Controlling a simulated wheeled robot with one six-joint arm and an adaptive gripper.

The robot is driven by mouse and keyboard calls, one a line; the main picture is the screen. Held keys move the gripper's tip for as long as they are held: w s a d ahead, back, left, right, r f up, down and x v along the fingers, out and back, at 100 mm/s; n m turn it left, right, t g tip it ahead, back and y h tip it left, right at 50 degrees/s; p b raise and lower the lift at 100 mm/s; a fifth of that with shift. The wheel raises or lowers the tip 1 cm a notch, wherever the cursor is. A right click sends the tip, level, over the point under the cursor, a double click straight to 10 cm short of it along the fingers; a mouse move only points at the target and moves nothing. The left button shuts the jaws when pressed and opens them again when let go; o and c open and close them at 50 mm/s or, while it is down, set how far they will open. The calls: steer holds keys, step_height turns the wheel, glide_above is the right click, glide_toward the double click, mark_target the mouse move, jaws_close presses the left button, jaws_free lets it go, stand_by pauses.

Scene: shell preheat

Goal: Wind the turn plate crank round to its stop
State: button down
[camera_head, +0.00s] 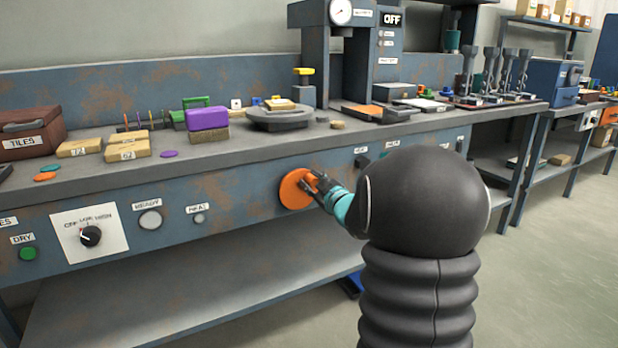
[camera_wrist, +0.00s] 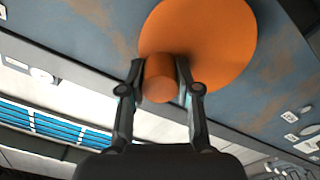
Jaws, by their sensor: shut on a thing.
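The turn plate crank is an orange disc (camera_head: 293,190) on the front panel of the bench, with an orange knob standing out from it. In the wrist view the disc (camera_wrist: 222,40) fills the upper middle, and its round knob (camera_wrist: 159,80) sits at its lower left edge. My gripper (camera_wrist: 160,82) has one finger on each side of the knob and is shut on it. In the head view my gripper (camera_head: 322,186) reaches the disc's right side, and the knob is mostly hidden by the fingers. A grey round plate (camera_head: 278,120) on the bench top carries a yellow block.
A black dial (camera_head: 90,236) on a white plate and a green button (camera_head: 28,254) sit on the panel at left. A purple block (camera_head: 208,118) and wooden blocks (camera_head: 128,152) lie on the bench top. A lower shelf (camera_head: 190,285) runs beneath the panel.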

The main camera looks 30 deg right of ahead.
steer(key=m, duration=0.2)
steer(key=d+f+m+p, duration=0.1)
steer(key=m, duration=0.1)
steer(key=shift+m+p, duration=0.3)
steer(key=shift+d+f+m+p, duration=0.15)
steer(key=shift+f+m+p, duration=0.3)
steer(key=shift+m, duration=0.85)
steer(key=shift+d+f+m+p, duration=0.15)
steer(key=shift+f+m+p, duration=0.3)
steer(key=shift+m, duration=0.85)
steer(key=shift+f, duration=0.2)
steer(key=c, duration=0.8)
jaws_free()
steer(key=shift+s, duration=0.1)
steer(key=s, duration=1.1)
steer(key=shift+s+d, duration=0.2)
steer(key=shift+s, duration=0.2)
